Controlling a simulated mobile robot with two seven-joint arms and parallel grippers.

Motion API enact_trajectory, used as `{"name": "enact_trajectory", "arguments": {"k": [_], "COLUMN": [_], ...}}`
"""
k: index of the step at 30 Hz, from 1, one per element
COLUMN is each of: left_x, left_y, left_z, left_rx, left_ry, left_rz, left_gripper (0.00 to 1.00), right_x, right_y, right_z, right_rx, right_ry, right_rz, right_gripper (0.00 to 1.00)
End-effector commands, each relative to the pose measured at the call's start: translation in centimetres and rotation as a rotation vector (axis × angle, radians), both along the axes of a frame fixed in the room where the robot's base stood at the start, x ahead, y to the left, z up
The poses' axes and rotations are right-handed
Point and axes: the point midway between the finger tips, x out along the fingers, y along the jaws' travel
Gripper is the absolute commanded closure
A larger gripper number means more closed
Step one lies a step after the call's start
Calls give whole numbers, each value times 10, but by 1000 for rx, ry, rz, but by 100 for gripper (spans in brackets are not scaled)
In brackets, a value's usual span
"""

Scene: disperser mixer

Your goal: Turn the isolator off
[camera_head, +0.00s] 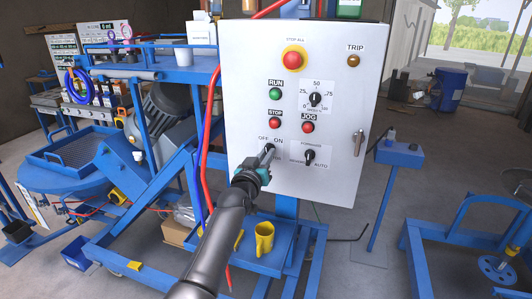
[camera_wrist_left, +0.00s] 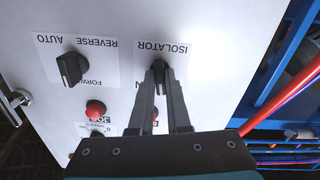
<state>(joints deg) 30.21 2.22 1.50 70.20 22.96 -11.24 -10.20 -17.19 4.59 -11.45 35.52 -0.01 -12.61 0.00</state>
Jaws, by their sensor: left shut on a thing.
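The white control panel (camera_head: 340,180) faces me and carries the black isolator knob (camera_head: 270,147) at its lower left, between the OFF and ON labels. My left gripper (camera_head: 264,158) reaches up to this knob. In the wrist view, which shows the panel upside down, the two fingers of the left gripper (camera_wrist_left: 166,92) are around the isolator knob (camera_wrist_left: 158,68), shut on it. The fingers hide part of the knob and its label, so I cannot tell its exact setting. My right gripper does not show.
The forward/auto selector (camera_head: 310,157) sits right of the isolator. The red STOP button (camera_head: 275,122) and red JOG button (camera_head: 308,127) are just above. A yellow cup (camera_head: 264,240) stands on a blue shelf below. A red cable runs along the panel's left edge.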

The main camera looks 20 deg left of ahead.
Motion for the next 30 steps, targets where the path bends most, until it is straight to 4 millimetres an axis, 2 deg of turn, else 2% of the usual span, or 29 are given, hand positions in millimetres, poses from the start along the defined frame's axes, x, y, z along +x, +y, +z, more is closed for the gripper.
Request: {"name": "enact_trajectory", "arguments": {"k": [15, 30], "left_x": [0, 0], "left_y": [-1, -1], "left_z": [-1, -1], "left_rx": [-403, -521], "left_ry": [16, 19], "left_rz": [1, 1], "left_gripper": [100, 100], "right_x": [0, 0], "right_y": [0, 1], "right_z": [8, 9], "right_rx": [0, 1], "right_ry": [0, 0], "right_rz": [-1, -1], "right_gripper": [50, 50]}}
